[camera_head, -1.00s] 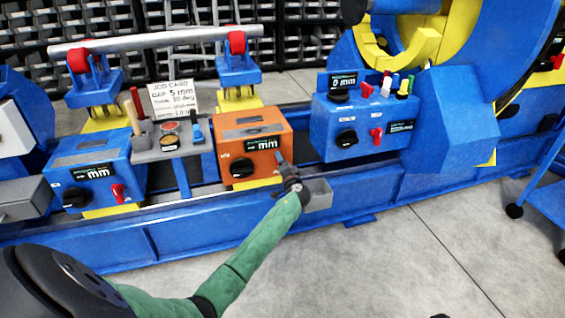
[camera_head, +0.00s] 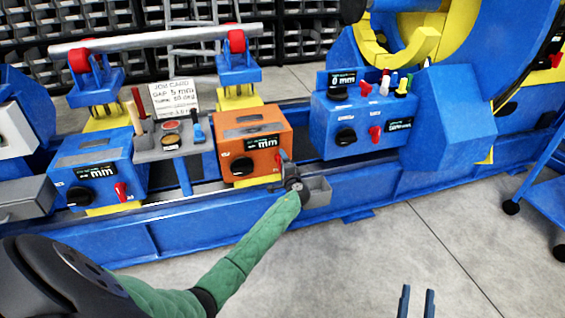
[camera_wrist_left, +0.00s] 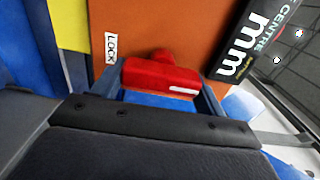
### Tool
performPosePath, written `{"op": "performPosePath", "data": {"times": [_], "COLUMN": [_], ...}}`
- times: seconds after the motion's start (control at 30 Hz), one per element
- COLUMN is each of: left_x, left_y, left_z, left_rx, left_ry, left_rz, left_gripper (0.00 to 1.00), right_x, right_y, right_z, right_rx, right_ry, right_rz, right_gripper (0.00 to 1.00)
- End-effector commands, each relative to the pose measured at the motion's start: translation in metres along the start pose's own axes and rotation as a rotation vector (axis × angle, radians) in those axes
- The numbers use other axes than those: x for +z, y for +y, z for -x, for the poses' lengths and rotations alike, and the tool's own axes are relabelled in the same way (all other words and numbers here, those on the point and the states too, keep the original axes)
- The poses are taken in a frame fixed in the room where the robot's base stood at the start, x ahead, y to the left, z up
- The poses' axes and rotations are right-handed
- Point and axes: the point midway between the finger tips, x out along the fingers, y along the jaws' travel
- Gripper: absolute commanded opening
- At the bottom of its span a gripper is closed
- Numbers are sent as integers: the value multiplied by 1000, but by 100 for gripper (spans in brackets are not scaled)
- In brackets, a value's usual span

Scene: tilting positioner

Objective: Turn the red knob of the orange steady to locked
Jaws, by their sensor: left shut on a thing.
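The orange steady (camera_head: 262,160) stands on the blue bed, between the small grey panel and the larger blue control box. Its face also shows in the left wrist view (camera_wrist_left: 200,30). My left gripper (camera_head: 281,160) is at the right side of that face and mostly hides the red knob in the head view. In the left wrist view the red knob (camera_wrist_left: 160,76) sits between the two fingers, and the gripper is shut on it. A LOCK label (camera_wrist_left: 110,47) is beside the knob's left end; a white mark is at its right end. My right gripper (camera_head: 416,301) is open and empty at the bottom edge.
A blue steady (camera_head: 120,170) with its own red knob is at left. The grey panel (camera_head: 172,150) holds buttons and a job card (camera_head: 175,97). A blue control box (camera_head: 345,115) is to the right. A long grey bar lies on red rollers. The floor in front is clear.

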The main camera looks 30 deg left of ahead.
Motion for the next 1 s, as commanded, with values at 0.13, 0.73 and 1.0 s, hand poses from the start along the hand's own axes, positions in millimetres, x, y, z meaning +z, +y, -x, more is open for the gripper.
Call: {"op": "performPosePath", "data": {"times": [0.13,0.73,1.0], "left_x": [-2,-2,-1], "left_y": [0,1,0], "left_z": [1,1,0], "left_rx": [1,1,0], "left_ry": [3,3,2], "left_rz": [-19,-30,-30], "left_gripper": [50,88,95], "right_x": [17,26,25], "right_y": [1,1,2], "right_z": [6,9,9], "right_rx": [4,6,6], "right_ry": [-58,-87,-87], "right_rz": [-5,-8,-7], "right_gripper": [36,36,36]}}
